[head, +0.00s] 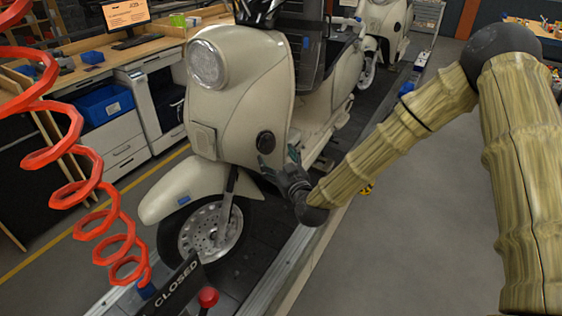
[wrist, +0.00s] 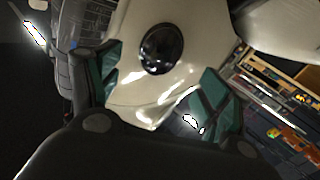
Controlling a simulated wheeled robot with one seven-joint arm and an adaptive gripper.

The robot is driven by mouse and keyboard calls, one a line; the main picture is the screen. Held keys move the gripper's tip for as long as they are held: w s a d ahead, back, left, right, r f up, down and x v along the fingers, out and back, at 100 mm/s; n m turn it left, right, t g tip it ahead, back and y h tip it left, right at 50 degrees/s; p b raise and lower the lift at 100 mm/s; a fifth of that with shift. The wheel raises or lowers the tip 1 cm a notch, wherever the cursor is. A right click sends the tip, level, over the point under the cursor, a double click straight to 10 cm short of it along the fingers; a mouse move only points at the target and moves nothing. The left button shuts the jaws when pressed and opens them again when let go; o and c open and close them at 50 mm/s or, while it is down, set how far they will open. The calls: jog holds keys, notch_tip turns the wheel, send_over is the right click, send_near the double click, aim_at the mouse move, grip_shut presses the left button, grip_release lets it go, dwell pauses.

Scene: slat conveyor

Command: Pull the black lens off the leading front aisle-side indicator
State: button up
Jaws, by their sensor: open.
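The black lens (head: 266,144) is a round dark disc on the cream front shield of the leading scooter (head: 230,110), on the aisle side. In the wrist view the black lens (wrist: 161,49) sits on the cream panel, beyond and between my fingertips. My gripper (head: 277,164) is just below and right of the lens in the head view. Its teal-padded fingers, also in the wrist view (wrist: 160,78), are spread apart with nothing between them. The fingers look apart from the lens; the exact gap cannot be told.
A coiled red hose (head: 75,145) hangs at the left, and a black CLOSED sign (head: 175,290) stands at the front. A second scooter (head: 383,28) stands behind on the conveyor. A workbench (head: 140,45) lines the far side. The grey aisle floor (head: 400,240) is clear.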

aim_at(268, 146)
jog(key=shift+p+x, duration=1.35)
jog(key=shift+x, duration=2.5)
jog(key=c, duration=1.1)
jog(key=o, duration=0.3)
jog(key=shift+c, duration=1.2)
jog(key=shift+v, duration=1.6)
jog(key=shift+v, duration=0.9)
jog(key=shift+r, duration=0.1)
